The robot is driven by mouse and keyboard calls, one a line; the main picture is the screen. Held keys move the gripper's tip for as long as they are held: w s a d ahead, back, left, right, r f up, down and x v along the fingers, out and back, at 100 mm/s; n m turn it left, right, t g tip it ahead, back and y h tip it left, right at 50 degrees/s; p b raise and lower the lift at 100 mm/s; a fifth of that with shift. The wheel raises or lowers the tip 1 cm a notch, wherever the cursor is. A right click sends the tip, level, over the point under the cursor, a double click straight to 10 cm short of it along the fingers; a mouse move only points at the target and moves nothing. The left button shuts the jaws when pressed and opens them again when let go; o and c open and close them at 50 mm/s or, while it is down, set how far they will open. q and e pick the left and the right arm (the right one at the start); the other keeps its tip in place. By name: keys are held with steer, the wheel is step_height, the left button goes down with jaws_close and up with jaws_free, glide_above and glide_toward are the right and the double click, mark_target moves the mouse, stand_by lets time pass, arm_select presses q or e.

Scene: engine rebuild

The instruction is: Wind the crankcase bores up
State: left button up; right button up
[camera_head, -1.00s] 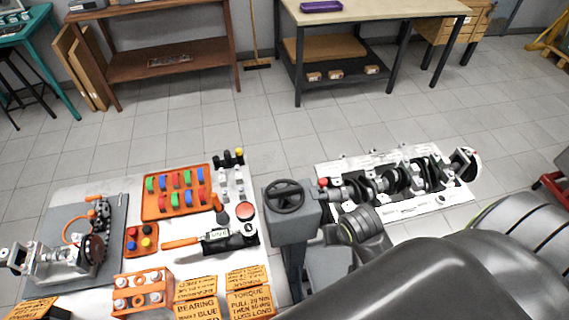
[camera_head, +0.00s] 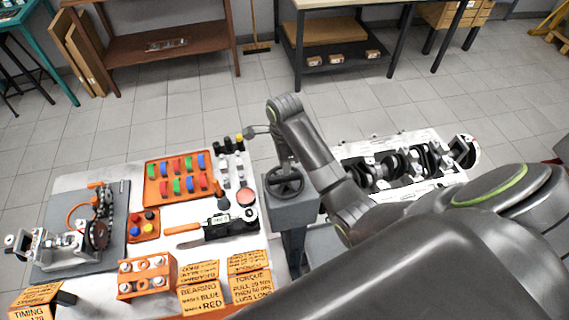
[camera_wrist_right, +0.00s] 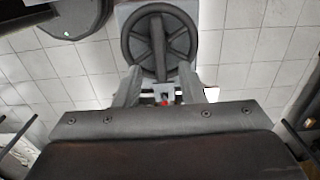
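The crankcase (camera_head: 345,152) is a pale engine block at the right, with the dark crankshaft (camera_head: 410,160) showing along its upward face. A dark spoked handwheel (camera_head: 285,182) sits on top of a grey post (camera_head: 290,212) left of the crankcase. My right gripper (camera_head: 284,163) points down at the handwheel, partly hidden by my wrist. In the right wrist view, the two fingers of my right gripper (camera_wrist_right: 160,82) are apart, with the handwheel (camera_wrist_right: 158,15) ahead of and between them. Contact with the wheel cannot be told. My left gripper is not in view.
The white bench (camera_head: 80,178) at left holds an orange tray (camera_head: 150,195) of coloured bearing shells, a torque wrench (camera_head: 225,225), an orange block (camera_head: 145,275) and label cards (camera_head: 200,297). My right arm covers the lower right. Open tiled floor lies behind.

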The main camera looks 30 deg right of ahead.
steer(key=shift+f, duration=3.25)
steer(key=shift+c, duration=0.6)
jaws_close()
